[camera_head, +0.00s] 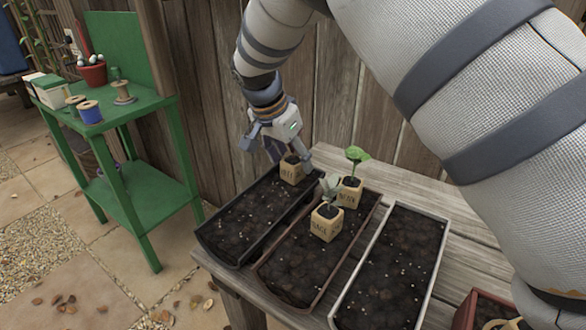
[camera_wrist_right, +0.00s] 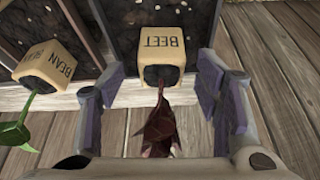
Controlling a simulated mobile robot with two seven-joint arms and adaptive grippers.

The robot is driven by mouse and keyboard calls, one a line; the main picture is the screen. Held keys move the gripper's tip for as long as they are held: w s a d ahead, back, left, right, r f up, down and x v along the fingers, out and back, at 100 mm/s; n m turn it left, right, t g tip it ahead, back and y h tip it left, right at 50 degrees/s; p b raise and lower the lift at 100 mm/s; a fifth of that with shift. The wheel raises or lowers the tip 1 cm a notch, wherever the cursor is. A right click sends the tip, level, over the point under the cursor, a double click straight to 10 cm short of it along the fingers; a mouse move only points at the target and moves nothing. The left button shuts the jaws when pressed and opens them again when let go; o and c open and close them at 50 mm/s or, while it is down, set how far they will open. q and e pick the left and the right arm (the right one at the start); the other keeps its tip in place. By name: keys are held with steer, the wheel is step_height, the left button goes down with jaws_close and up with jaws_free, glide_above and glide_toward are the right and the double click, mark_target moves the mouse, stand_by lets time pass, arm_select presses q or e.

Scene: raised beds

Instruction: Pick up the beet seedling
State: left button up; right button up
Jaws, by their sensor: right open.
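The beet seedling is a tan cube pot (camera_head: 291,172) at the back end of the black trough (camera_head: 222,257). In the right wrist view its pot (camera_wrist_right: 164,44) reads BEET upside down, with dark red leaves (camera_wrist_right: 161,130) pointing toward my palm. My right gripper (camera_head: 277,148) is open just above and around the seedling, and hides its leaves in the head view. In the right wrist view my right gripper (camera_wrist_right: 162,85) has a finger on each side of the plant. My left gripper is not in view.
A bean seedling (camera_head: 349,195) and a grey-leaved seedling (camera_head: 325,226) stand close by in the brown trough (camera_head: 257,272). A white trough (camera_head: 447,232) beside it holds only soil. The wooden fence (camera_head: 207,110) is close behind. A green stand (camera_head: 150,195) is at left.

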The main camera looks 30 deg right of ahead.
steer(key=shift+x, duration=1)
steer(key=shift+w, duration=0.1)
steer(key=c, duration=1.2)
steer(key=shift+r, duration=0.1)
steer(key=shift+c, duration=0.2)
